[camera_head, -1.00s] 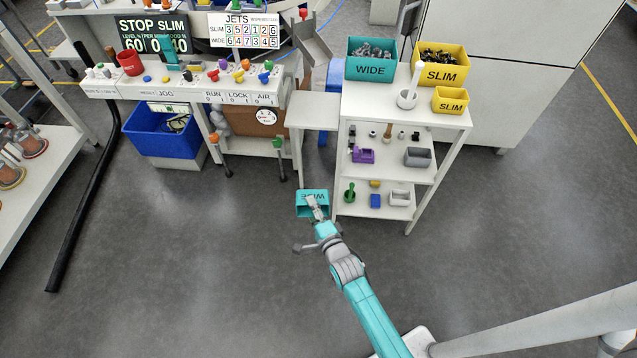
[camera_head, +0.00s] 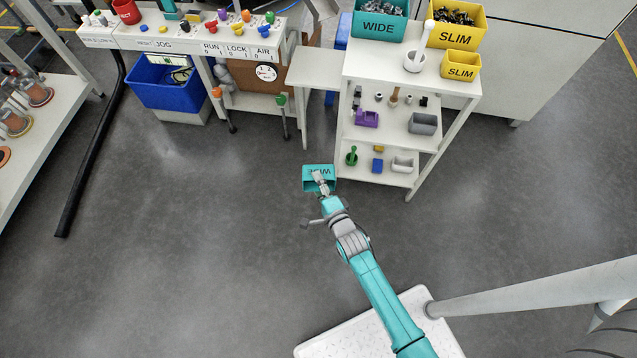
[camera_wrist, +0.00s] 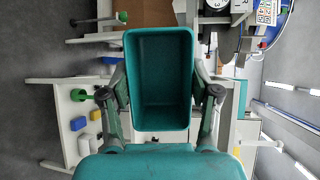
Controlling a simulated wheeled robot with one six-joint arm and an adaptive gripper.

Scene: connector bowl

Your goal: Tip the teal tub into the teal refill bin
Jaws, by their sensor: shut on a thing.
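The teal tub (camera_head: 319,186), marked WIDE, is held by my gripper (camera_head: 322,180) out over the floor, just left of the cart's lower shelf in the head view. Its label reads upside down there. In the wrist view the tub (camera_wrist: 160,118) shows its open mouth between my two fingers (camera_wrist: 160,92), which press on its opposite sides. Its inside looks empty. The teal refill bin (camera_head: 379,28), also marked WIDE, stands on the cart's top at the back left and holds grey parts. Its upper edge is cut off by the frame.
The white cart (camera_head: 415,80) carries a yellow SLIM bin (camera_head: 454,35), a smaller yellow SLIM tub (camera_head: 460,72) and a white mortar with pestle (camera_head: 415,61). Small items fill its lower shelves. A control bench (camera_head: 190,38) stands left. The grey floor around my arm is clear.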

